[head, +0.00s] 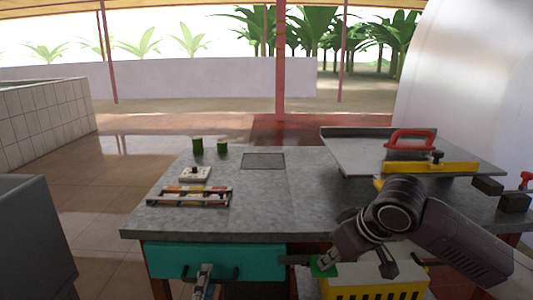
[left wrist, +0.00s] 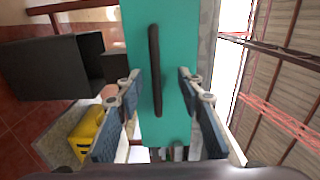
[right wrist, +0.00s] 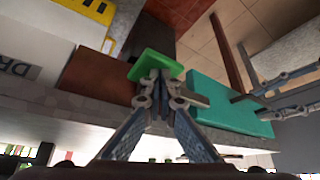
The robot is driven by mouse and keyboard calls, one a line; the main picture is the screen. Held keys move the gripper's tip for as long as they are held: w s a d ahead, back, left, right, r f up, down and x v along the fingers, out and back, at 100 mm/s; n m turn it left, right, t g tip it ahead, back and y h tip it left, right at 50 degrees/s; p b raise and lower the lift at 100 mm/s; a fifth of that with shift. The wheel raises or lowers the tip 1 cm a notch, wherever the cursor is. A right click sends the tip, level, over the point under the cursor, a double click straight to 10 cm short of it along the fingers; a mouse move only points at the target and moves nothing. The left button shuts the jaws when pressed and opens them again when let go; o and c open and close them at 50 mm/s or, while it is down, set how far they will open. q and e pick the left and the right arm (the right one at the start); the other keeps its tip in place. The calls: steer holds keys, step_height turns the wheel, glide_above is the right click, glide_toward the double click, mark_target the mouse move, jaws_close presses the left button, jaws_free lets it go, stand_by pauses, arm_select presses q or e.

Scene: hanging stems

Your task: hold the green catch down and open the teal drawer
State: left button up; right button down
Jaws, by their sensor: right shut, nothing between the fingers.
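The teal drawer (head: 170,258) is under the worktop, with a dark bar handle (left wrist: 155,75) on its front. My left gripper (head: 204,270) is in front of the drawer. In the left wrist view its fingers (left wrist: 160,88) are open, one on each side of the handle, with gaps showing. The green catch (right wrist: 153,63) is a small plate right of the drawer; it also shows in the head view (head: 318,271). My right gripper (right wrist: 158,84) is shut and empty, its tips against or just at the catch. I cannot tell how far the catch is pressed.
A yellow slotted crate (head: 375,292) stands below the worktop at right, close to my right arm. On the worktop (head: 270,205) are a rack (head: 190,196), a small white block (head: 194,175), two green cylinders (head: 197,145) and a board with a red handle (head: 411,137).

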steer(key=shift+f, duration=0.1)
arm_select(q)
steer(key=s, duration=0.1)
steer(key=s+r, duration=0.1)
steer(key=s, duration=0.1)
steer(key=s+r, duration=0.1)
steer(key=s, duration=0.1)
steer(key=shift+r, duration=0.25)
arm_select(e)
step_height(320, 180, up, 9)
stand_by(1.5)
